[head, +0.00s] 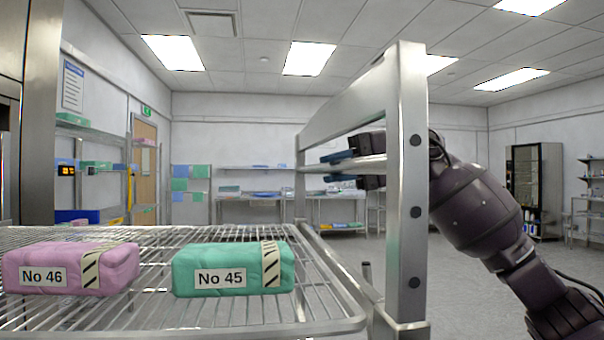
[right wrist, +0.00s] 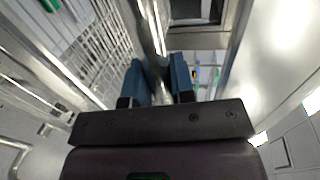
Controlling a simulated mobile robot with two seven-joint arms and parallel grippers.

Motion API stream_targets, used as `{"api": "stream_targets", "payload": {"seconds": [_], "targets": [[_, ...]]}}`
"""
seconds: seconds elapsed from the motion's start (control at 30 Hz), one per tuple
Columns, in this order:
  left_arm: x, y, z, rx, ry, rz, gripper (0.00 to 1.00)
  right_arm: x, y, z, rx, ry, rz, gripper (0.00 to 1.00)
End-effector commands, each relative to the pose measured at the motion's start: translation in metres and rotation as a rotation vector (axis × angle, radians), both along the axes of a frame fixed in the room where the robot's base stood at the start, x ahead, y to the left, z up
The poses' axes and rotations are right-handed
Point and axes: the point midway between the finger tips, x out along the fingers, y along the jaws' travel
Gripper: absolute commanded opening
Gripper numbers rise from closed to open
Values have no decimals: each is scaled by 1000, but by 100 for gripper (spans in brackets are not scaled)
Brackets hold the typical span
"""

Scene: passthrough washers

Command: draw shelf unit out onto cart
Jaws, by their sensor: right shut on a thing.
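A wire shelf (head: 150,318) fills the lower left of the head view. A pink wrapped pack labelled No 46 (head: 70,268) and a green one labelled No 45 (head: 232,268) lie on it. To its right stands a steel frame (head: 411,180) with a bolted upright and a broad top rail. My right gripper (head: 340,170) is shut on a horizontal metal bar (head: 366,165) of this frame, one finger above and one below. In the right wrist view its blue fingers (right wrist: 161,80) straddle the bar. I cannot tell whether the frame belongs to the shelf unit or the cart. My left gripper is out of view.
A steel post (head: 40,120) stands at the left. Wall shelves (head: 95,130) and a door (head: 144,165) are behind it. Steel tables (head: 290,200) line the back wall, and a dark cabinet (head: 534,190) stands at the right. The floor (head: 465,275) at the right looks clear.

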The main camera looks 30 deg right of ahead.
Motion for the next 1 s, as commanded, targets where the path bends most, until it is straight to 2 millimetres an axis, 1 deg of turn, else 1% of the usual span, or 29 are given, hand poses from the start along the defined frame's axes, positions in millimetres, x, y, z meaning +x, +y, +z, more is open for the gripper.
{"api": "stream_targets", "payload": {"seconds": [0.03, 0.1, 0.23, 0.63, 0.67, 0.8, 1.0], "targets": [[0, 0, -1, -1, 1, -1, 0, 0, -6, -4, -2, 6, -2, 0], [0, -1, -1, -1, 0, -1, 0, -2, -11, -3, -2, 5, -2, 0], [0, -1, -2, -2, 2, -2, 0, -4, -17, -2, -1, 3, -2, 0], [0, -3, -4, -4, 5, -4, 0, -6, -19, -1, -1, 1, 0, 0], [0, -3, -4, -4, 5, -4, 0, -6, -19, -1, -1, 1, 0, 26], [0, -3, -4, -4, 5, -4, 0, -6, -19, 0, 0, 1, 0, 47], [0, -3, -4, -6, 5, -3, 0, -6, -19, 0, 0, 0, 0, 48]]}}
